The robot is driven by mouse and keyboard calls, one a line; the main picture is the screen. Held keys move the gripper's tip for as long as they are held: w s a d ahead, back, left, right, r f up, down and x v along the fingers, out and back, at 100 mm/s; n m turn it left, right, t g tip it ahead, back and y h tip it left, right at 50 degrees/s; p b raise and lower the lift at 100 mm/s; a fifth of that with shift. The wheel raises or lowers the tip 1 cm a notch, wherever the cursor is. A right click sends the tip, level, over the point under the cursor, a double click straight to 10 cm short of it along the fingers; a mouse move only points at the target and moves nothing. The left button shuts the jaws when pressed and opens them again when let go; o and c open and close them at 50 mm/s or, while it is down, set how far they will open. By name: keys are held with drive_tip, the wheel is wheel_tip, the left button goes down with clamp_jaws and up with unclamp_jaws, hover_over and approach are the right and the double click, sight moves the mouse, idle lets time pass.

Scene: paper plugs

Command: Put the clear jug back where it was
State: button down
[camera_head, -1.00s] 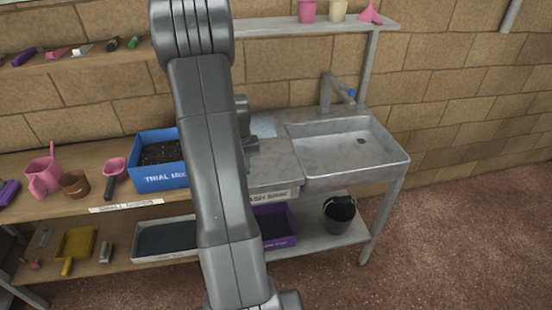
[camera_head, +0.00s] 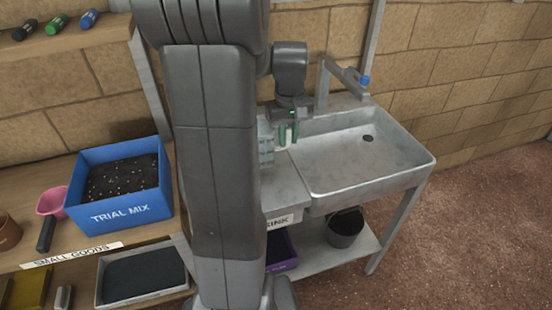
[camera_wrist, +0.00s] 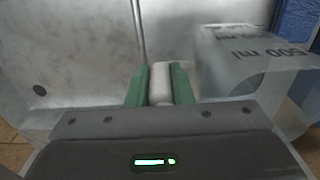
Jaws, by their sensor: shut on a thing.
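The clear jug (camera_wrist: 250,62) has "500 ml" markings and fills the right of the wrist view. In the head view the jug (camera_head: 266,148) is partly hidden behind my arm, at the left edge of the sink. My gripper (camera_wrist: 160,86) has green fingers closed on a pale upright piece, which looks like the jug's handle. In the head view my gripper (camera_head: 288,134) points down beside the sink's left rim. I cannot tell whether the jug's base touches the counter.
The grey sink (camera_head: 355,182) lies right of the jug, with a tap (camera_head: 340,75) behind it. A blue "TRIAL MIX" box (camera_head: 125,213) stands left on the wooden bench. A black bucket (camera_head: 345,228) sits on the lower shelf. My arm hides the counter between.

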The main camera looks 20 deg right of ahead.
sight(288, 147)
drive_tip(key=shift+f, duration=3.15)
drive_tip(key=shift+f, duration=0.1)
drive_tip(key=c, duration=1.3)
unclamp_jaws()
wheel_tip(288, 147, up, 12)
drive_tip(key=shift+r, duration=0.15)
